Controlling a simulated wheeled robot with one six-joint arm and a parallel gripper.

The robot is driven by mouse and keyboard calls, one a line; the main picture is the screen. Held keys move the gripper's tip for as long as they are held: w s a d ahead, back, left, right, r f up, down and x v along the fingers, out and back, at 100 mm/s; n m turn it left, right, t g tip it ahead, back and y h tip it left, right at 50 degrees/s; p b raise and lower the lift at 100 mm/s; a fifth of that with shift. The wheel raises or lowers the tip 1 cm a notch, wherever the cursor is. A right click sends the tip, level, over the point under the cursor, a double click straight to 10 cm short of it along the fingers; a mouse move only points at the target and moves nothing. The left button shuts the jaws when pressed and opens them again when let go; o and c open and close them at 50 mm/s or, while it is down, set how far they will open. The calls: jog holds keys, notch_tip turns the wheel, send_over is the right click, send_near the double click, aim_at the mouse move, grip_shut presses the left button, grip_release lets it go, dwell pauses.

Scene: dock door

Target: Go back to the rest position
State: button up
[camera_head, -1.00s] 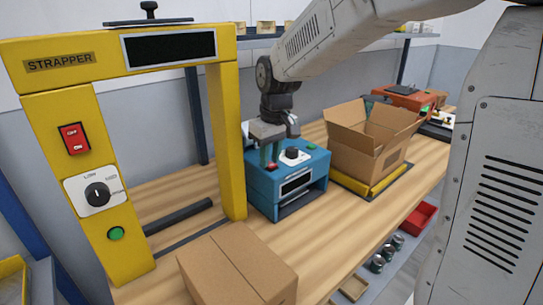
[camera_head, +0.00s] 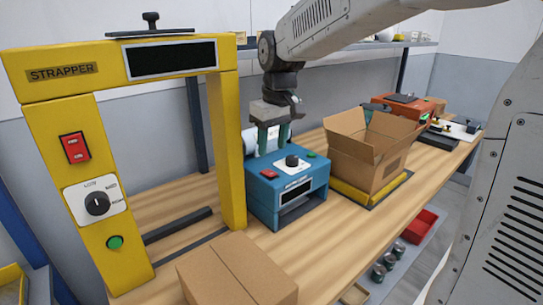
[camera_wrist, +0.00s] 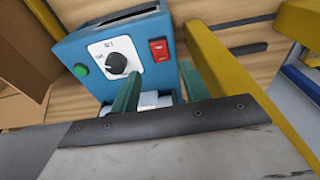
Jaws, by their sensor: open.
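My gripper (camera_head: 270,138) is open and empty, just above the back of the blue machine (camera_head: 262,197). Its two green fingers (camera_wrist: 160,90) show apart in the wrist view, with nothing between them but the machine and a white roll behind it. The blue machine has a red switch (camera_head: 269,174), a black dial (camera_head: 292,161) and a green button (camera_head: 311,154) on top. These also show in the wrist view as the red switch (camera_wrist: 158,49), dial (camera_wrist: 117,63) and green button (camera_wrist: 81,70).
A yellow strapper frame (camera_head: 232,150) stands close on the left. An open cardboard box (camera_head: 365,158) sits on a yellow platform to the right, and a closed box (camera_head: 235,275) lies in front. An orange machine (camera_head: 410,108) is farther back. The wood bench is bare in front of the blue machine.

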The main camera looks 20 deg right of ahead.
jog(key=shift+r, duration=0.6)
jog(key=shift+s, duration=0.1)
jog(key=shift+m+g, duration=0.5)
jog(key=s+f, duration=0.2)
jog(key=s, duration=0.1)
jog(key=shift+s+d+f, duration=0.1)
jog(key=shift+s+d, duration=0.05)
jog(key=shift+s, duration=0.05)
jog(key=s+d+f+m, duration=0.1)
jog(key=s, duration=1.1)
jog(key=s+d+f+m, duration=0.1)
jog(key=s, duration=1.2)
jog(key=shift+s+d+f+m+t, duration=0.15)
jog(key=shift+d+m+t, duration=0.15)
jog(key=shift+t, duration=0.1)
